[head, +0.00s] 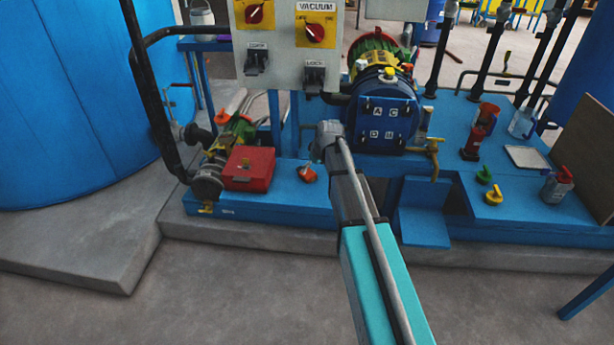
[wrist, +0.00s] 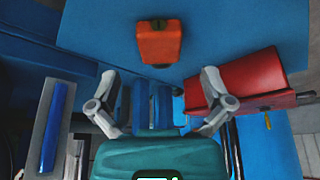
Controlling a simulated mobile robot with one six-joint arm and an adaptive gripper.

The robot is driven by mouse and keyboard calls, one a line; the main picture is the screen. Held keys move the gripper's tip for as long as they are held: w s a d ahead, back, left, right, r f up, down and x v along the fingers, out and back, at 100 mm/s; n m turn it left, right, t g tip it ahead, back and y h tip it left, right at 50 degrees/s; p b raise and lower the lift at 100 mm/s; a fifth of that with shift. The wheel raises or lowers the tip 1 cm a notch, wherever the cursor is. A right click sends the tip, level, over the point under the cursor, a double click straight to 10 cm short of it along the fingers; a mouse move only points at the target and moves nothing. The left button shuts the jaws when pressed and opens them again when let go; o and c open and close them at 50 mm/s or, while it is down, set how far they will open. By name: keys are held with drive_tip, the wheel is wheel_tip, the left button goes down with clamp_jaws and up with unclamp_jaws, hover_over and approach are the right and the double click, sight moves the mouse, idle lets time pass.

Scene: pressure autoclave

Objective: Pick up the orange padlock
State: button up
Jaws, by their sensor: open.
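The orange padlock (wrist: 160,45) lies on the blue platform surface at the top middle of the wrist view. In the head view a small orange item (head: 307,174), which looks like the same padlock, lies on the platform right of the red box. My gripper (wrist: 159,78) is open and empty, its two fingers spread wide. The padlock is beyond the fingertips, roughly centred between them, and apart from them. In the head view my arm's end is just above and right of the padlock, and the fingers cannot be made out.
A red box (head: 248,168) stands beside the padlock; in the wrist view it (wrist: 236,80) is close to the right finger. The blue motor (head: 384,108) and the control panel (head: 290,50) rise behind. Green (head: 484,174) and yellow (head: 494,195) padlock-like items lie right.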

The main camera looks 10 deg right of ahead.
sight(310, 174)
drive_tip(key=shift+b+x, duration=2.3)
drive_tip(key=shift+x, duration=0.25)
drive_tip(key=shift+c, duration=0.3)
drive_tip(key=c, duration=1.2)
drive_tip(key=shift+o, duration=0.2)
drive_tip(key=shift+r, duration=0.1)
wheel_tip(310, 174, up, 3)
drive_tip(key=p, duration=0.3)
drive_tip(key=s+r+p, duration=0.9)
drive_tip(key=s+p, duration=0.1)
drive_tip(key=s, duration=0.4)
drive_tip(key=shift+r, duration=0.4)
drive_tip(key=shift+s, duration=0.15)
